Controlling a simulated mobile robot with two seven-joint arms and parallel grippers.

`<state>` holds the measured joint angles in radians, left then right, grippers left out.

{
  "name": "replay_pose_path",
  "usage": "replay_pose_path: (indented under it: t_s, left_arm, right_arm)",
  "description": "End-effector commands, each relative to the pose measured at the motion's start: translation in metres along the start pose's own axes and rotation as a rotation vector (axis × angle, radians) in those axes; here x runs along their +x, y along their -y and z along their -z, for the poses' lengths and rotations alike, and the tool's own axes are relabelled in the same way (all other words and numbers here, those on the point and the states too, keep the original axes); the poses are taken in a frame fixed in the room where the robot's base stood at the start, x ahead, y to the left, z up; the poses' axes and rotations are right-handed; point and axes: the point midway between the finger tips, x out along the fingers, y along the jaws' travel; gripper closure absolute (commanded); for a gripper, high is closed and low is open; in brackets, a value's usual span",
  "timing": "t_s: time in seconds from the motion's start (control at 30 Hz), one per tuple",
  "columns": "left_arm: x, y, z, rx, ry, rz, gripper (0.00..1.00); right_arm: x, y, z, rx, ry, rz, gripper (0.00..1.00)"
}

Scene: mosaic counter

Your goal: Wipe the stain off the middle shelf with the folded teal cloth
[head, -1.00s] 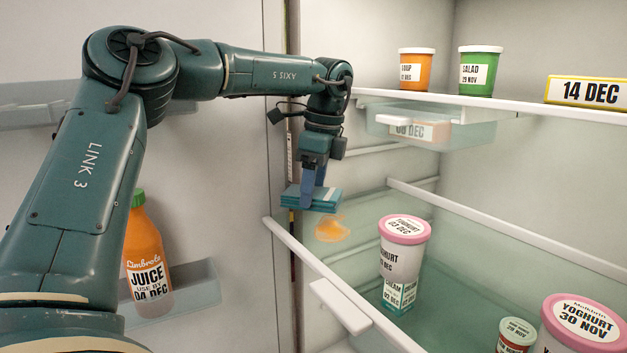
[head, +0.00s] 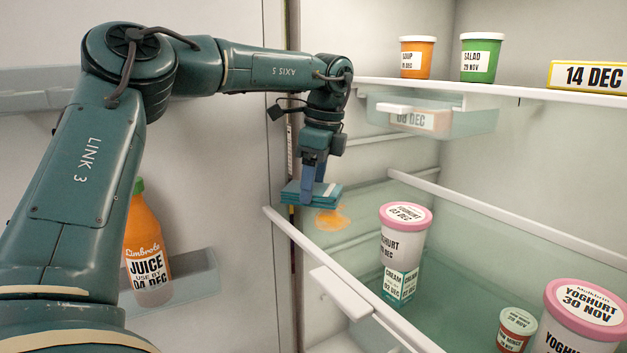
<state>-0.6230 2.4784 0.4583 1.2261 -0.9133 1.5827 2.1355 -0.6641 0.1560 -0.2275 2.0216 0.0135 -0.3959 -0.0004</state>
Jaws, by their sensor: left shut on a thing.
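The folded teal cloth (head: 311,194) is in my left gripper (head: 313,180), which points down and is shut on it. The cloth is just above the left end of the middle shelf (head: 375,222). An orange stain (head: 332,216) lies on that glass shelf, just right of and below the cloth in the picture. The cloth may hide part of the stain's edge. I cannot tell whether the cloth touches the shelf. My right gripper is not in view.
A pink-lidded yoghurt tub (head: 402,235) and a cream carton (head: 400,285) stand right of the stain. Another yoghurt tub (head: 583,310) and a small jar (head: 516,328) are at lower right. A clear drawer (head: 455,118) hangs under the upper shelf. A juice bottle (head: 147,250) stands in the door.

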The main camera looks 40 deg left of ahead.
Motion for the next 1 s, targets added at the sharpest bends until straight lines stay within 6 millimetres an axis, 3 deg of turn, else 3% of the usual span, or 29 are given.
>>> replay_pose_path:
  t_s: [1.0]
  left_arm:
    - [0.016, -0.004, 0.007, 0.001, 0.0, 0.001, 0.57]
  right_arm:
    - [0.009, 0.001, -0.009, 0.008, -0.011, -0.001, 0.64]
